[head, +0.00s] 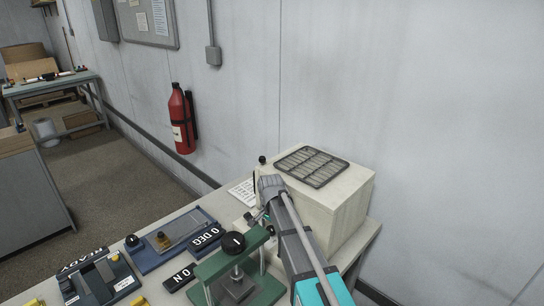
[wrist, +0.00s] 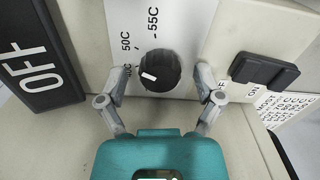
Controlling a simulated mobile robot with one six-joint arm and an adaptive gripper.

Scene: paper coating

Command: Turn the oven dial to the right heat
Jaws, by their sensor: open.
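The oven (head: 340,205) is a cream box with a dark vent grille on top, against the wall at the right of the bench in the head view. Its dial (wrist: 160,71) is a black ribbed knob with a white mark, in the upper middle of the wrist view. The mark points to the lower left. Printed labels by it read 50C and 55C, with another partly hidden at the left. My gripper (wrist: 160,92) is open, with one finger on each side of the dial. In the head view my arm hides the dial.
A dark OFF sign (wrist: 40,60) is at the left of the wrist view, and a black switch (wrist: 265,71) is at the right. A green press (head: 240,270) stands close to my arm. A red fire extinguisher (head: 181,120) hangs on the wall.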

